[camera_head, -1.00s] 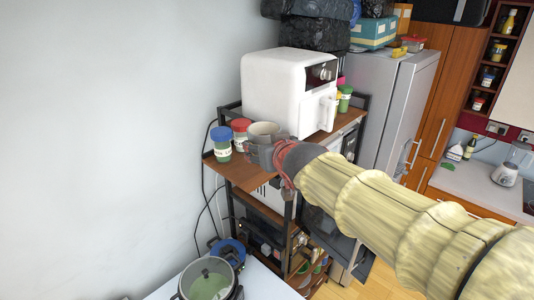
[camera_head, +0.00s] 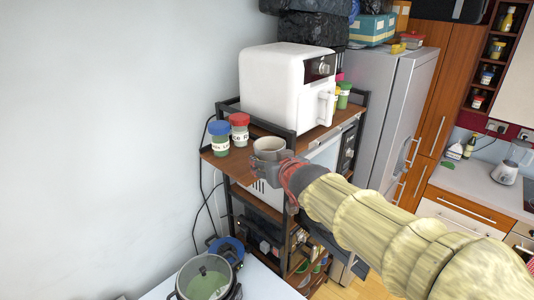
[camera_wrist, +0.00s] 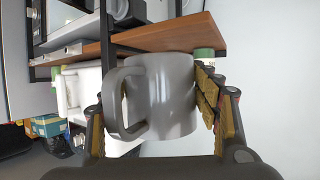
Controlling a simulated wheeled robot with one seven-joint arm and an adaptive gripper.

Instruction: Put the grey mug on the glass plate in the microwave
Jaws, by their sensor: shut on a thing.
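The grey mug (camera_head: 270,145) is in my gripper (camera_head: 272,165), at the front edge of the brown shelf top. In the wrist view the mug (camera_wrist: 172,90) sits between the two fingers (camera_wrist: 158,112), its handle to the left, and the picture looks upside down. My gripper is shut on the mug. The microwave (camera_head: 327,152) appears to be the white-fronted appliance under the shelf top, partly hidden by my arm and the shelf. Its inside and the glass plate are not visible.
A white air fryer (camera_head: 285,88) stands on the shelf top (camera_head: 232,166). A blue-lidded jar (camera_head: 219,140) and a red-lidded jar (camera_head: 239,130) stand left of the mug. A fridge (camera_head: 382,110) is behind. A pot (camera_head: 207,281) is at the lower left.

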